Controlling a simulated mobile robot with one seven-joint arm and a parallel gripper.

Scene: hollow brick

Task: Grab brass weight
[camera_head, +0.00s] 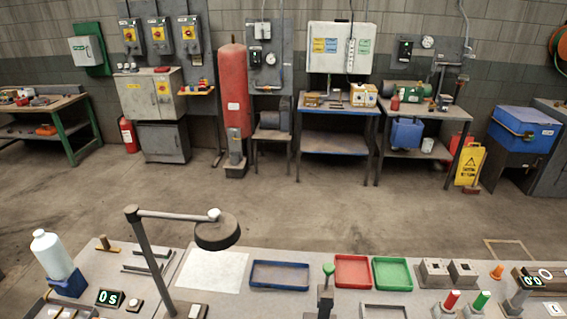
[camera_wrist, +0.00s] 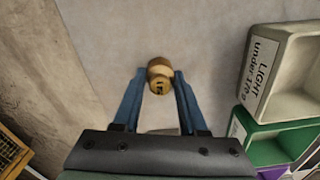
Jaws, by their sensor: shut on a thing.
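In the wrist view the brass weight (camera_wrist: 159,86) is a small gold-coloured knobbed piece with dark markings on its end. My gripper (camera_wrist: 160,76) has two blue fingers, one on each side of the weight, and is shut on it near the fingertips. Whether the weight touches the pale surface beyond it I cannot tell. I do not make out the gripper or the weight in the head view.
In the wrist view a grey bin (camera_wrist: 262,72) labelled "LIGHT under 170 g" and a green bin (camera_wrist: 262,138) stand close on the right. The head view shows a bench with blue (camera_head: 280,288), red (camera_head: 352,286) and green trays (camera_head: 392,288) and a lamp (camera_head: 216,235).

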